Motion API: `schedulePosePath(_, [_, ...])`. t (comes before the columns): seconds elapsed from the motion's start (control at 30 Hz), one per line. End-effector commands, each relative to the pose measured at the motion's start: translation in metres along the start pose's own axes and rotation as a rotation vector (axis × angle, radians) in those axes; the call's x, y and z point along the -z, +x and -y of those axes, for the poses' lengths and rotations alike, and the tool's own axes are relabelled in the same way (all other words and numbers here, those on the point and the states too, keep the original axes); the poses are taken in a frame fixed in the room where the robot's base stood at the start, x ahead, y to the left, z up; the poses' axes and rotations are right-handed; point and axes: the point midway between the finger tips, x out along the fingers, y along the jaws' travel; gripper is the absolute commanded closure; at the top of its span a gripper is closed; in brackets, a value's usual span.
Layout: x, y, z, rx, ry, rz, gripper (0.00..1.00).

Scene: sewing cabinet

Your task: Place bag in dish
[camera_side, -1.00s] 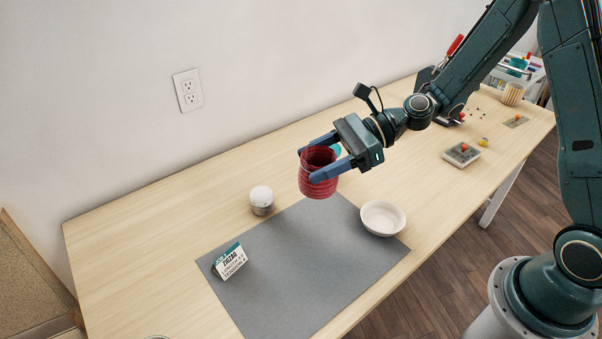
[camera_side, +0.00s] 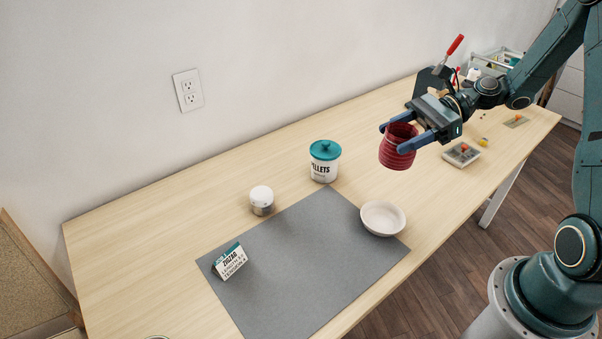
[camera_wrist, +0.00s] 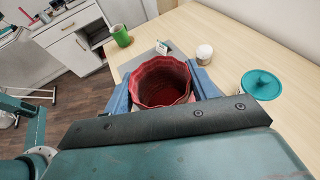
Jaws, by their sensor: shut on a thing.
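My gripper (camera_side: 406,133) is shut on a red ribbed, open-topped container (camera_side: 397,150), which it holds upright in the air above the right part of the table. The red container also shows between the fingers in the wrist view (camera_wrist: 160,82), with its open mouth toward the camera and its inside looking empty. A shallow white dish (camera_side: 383,218) stands at the right corner of the grey mat, below and left of my gripper, and looks empty. I cannot make out a bag for certain; a small white and green printed packet (camera_side: 230,262) stands on the mat.
A pellets jar with a teal lid (camera_side: 324,161) and a small white-topped jar (camera_side: 261,200) stand behind the grey mat (camera_side: 310,270). A small grey tray (camera_side: 461,154), a red-handled tool (camera_side: 454,46) and small items lie at the right. The mat's middle is clear.

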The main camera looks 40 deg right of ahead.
Motion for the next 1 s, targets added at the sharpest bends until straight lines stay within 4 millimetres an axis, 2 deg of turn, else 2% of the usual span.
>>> schedulePosePath(0.17, [0.002,-0.006,-0.001,-0.001,-0.002,0.001,0.68])
schedulePosePath(0.47, [0.012,-0.002,-0.001,-0.001,0.002,0.002,0.68])
schedulePosePath(1.0, [0.084,0.025,-0.001,-0.002,0.003,0.002,0.68])
